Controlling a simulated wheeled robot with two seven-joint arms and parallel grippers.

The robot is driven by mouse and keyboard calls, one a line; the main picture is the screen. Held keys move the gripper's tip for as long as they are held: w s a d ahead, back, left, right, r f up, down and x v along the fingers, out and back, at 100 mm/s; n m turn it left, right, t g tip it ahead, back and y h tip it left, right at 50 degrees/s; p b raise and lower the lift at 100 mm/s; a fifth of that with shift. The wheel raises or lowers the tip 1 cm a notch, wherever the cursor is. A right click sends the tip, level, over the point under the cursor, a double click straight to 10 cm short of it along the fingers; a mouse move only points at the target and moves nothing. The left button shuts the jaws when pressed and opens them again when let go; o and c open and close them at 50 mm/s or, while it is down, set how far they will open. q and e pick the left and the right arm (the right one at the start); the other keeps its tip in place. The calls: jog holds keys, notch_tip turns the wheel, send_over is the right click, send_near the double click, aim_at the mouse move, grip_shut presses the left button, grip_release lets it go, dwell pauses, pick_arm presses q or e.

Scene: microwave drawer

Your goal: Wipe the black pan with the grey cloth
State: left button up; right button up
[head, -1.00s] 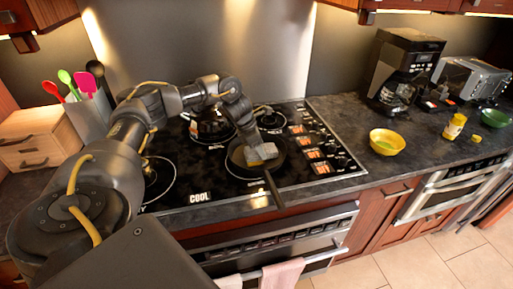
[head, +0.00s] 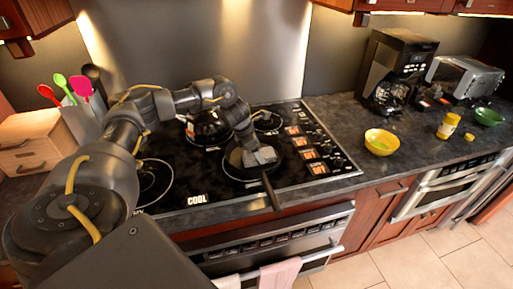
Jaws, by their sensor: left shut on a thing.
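The black pan (head: 234,172) sits on the front right part of the dark stovetop, its handle pointing toward the front edge. The grey cloth (head: 262,156) is a small light-grey piece in the pan area. My left gripper (head: 250,153) reaches down over the pan and is shut on the cloth; its fingertips are mostly hidden. I cannot tell how firmly the cloth touches the pan. My right gripper is not in view.
A black kettle (head: 208,128) stands behind the pan on the stove. To the right are a yellow bowl (head: 381,142), a coffee maker (head: 397,70), a yellow bottle (head: 448,126) and a green bowl (head: 489,117). A utensil holder (head: 83,120) stands at left.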

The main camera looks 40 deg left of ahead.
pick_arm(q)
jog(key=shift+s+d, duration=0.1)
jog(key=shift+d, duration=0.1)
dwell(0.3)
jog(key=shift+s+a, duration=0.1)
jog(key=shift+s+a+f, duration=0.15)
jog(key=shift+s+a, duration=0.25)
jog(key=shift+s, duration=0.15)
jog(key=shift+s+a+f, duration=0.15)
jog(key=shift+s+a, duration=0.2)
jog(key=shift+s, duration=0.15)
jog(key=shift+w+d, duration=0.1)
jog(key=shift+w+d+f+b, duration=0.1)
jog(key=shift+w+d+b, duration=0.3)
jog(key=shift+w+d, duration=0.5)
jog(key=shift+w+a, duration=0.1)
jog(key=shift+a, duration=0.05)
jog(key=shift+a, duration=0.1)
